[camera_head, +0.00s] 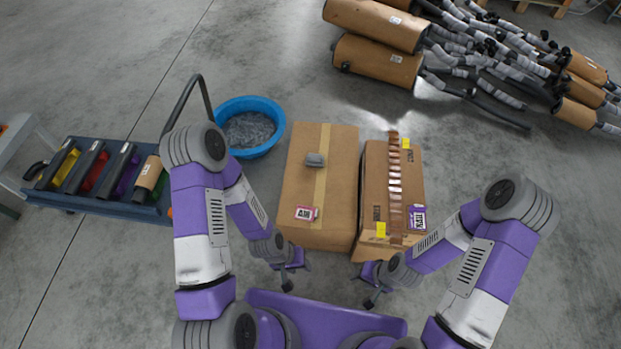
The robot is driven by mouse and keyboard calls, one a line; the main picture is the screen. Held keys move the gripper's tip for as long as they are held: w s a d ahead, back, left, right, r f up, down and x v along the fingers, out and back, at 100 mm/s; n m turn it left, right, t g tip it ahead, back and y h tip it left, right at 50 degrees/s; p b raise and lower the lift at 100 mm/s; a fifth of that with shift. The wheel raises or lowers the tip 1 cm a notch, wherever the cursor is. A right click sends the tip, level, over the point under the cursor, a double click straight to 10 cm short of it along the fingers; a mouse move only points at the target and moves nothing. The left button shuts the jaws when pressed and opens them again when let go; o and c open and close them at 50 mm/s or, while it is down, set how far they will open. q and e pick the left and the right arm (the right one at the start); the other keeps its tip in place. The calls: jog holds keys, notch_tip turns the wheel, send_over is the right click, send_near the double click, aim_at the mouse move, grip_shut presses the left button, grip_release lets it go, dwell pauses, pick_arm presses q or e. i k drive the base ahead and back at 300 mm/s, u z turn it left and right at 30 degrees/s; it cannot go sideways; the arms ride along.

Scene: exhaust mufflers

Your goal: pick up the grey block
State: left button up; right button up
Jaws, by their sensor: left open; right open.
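The small grey block (316,160) lies on top of the left cardboard box (306,190), on its tape strip, toward the far half. My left gripper (295,276) is open and empty near the front edge of that box, well short of the block. My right gripper (370,290) is open and empty in front of the right cardboard box (374,215). Neither gripper touches the block, and nothing covers it in this view.
A blue tub (276,112) of grey material stands behind my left arm. A dark cart (100,195) with coloured items is at the left. Wrapped mufflers (375,62) and pipes lie at the back right. Concrete floor is clear right of the boxes.

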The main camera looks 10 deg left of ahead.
aim_at(312, 160)
jog(key=z, duration=0.05)
jog(key=k, duration=0.6)
jog(key=u, duration=1.1)
jog(key=i, duration=1.9)
jog(key=z, duration=0.95)
